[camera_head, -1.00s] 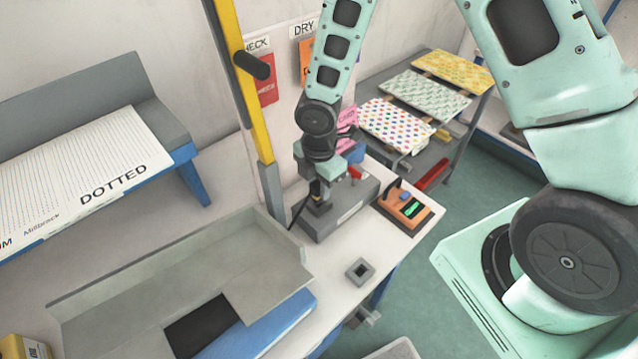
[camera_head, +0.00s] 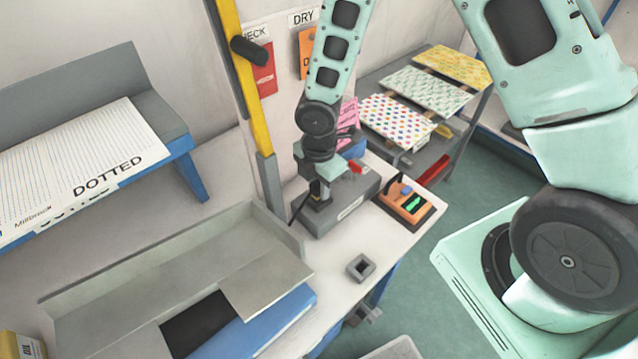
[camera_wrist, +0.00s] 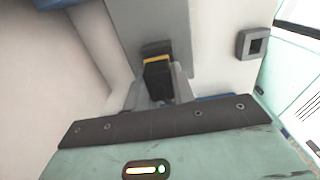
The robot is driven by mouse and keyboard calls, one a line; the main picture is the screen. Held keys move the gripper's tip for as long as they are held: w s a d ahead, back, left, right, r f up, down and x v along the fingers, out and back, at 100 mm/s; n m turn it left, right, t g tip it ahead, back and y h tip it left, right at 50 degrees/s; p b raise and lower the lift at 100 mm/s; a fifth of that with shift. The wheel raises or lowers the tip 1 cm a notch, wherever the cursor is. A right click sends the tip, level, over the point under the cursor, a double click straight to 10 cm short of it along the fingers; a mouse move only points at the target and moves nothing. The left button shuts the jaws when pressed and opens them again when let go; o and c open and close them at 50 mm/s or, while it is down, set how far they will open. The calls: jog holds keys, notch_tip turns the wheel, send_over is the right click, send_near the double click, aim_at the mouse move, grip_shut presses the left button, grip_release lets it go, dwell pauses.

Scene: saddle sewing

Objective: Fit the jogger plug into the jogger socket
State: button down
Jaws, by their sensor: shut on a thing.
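My gripper (camera_head: 319,198) points down at the grey machine (camera_head: 348,208) on the bench. In the wrist view its jaws (camera_wrist: 160,92) are shut on a black plug (camera_wrist: 158,80) with a yellow band. The plug's far end is close to a grey surface; I cannot tell whether it touches. A dark cable (camera_head: 297,208) hangs beside the gripper. I cannot make out the jogger socket with certainty. A small grey square block with a square opening (camera_head: 361,267) lies apart on the bench, and it also shows in the wrist view (camera_wrist: 252,44).
A grey sheet-metal tray (camera_head: 130,300) stands left of the machine over a blue base (camera_head: 265,325). An orange device (camera_head: 408,205) sits at the right bench edge. A yellow post (camera_head: 240,90) rises behind. Bare bench surrounds the square block.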

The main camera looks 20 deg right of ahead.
jog(key=shift+f, duration=0.25)
jog(key=c, duration=1.1)
grip_release()
notch_tip(320, 180, up, 18)
jog(key=shift+f, duration=0.25)
